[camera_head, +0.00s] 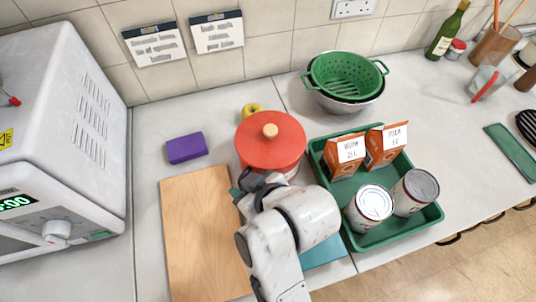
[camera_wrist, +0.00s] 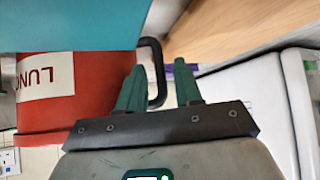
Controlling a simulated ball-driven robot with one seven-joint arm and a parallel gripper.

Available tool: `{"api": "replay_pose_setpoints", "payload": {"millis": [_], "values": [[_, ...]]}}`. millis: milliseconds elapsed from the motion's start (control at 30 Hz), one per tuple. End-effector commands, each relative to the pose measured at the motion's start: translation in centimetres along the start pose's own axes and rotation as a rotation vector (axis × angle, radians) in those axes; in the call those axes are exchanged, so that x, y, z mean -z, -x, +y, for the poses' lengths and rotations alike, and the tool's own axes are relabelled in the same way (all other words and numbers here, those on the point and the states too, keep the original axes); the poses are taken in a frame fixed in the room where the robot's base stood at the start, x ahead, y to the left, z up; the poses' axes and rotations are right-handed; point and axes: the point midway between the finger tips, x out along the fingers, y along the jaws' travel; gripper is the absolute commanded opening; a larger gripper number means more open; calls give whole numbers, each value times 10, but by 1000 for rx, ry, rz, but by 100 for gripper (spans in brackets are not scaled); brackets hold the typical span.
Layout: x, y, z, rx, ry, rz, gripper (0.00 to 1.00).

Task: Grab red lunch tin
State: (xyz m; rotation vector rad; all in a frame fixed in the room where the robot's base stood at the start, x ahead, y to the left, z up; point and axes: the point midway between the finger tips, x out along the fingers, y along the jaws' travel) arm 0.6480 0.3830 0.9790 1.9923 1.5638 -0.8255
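The red lunch tin (camera_wrist: 98,88) is large at the left of the wrist view, with a white label partly reading "LUNC" and a black side handle (camera_wrist: 156,70). In the head view a round red lid with a wooden knob, which looks like the same tin (camera_head: 265,146), stands at the middle of the counter. My gripper (camera_wrist: 159,66) is open, its green fingers apart with the handle between them. Whether they touch the handle is unclear. In the head view my gripper (camera_head: 246,186) is at the tin's front left, partly hidden by my arm.
A green tray (camera_head: 357,240) with cartons and cans stands close right. A wooden board (camera_head: 195,230) lies left, with a purple block (camera_head: 186,147) behind it. A white oven (camera_head: 75,120) is at far left. A green colander (camera_head: 347,76) is behind; something teal (camera_head: 325,252) lies under my arm.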

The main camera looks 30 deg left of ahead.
Motion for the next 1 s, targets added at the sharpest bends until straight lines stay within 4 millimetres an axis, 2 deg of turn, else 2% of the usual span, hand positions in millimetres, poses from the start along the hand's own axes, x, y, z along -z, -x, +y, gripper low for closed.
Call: {"api": "replay_pose_setpoints", "payload": {"millis": [67, 333, 1000], "values": [[0, 0, 0, 0, 0, 0, 27], [0, 0, 0, 0, 0, 0, 1], [0, 0, 0, 0, 0, 0, 0]]}}
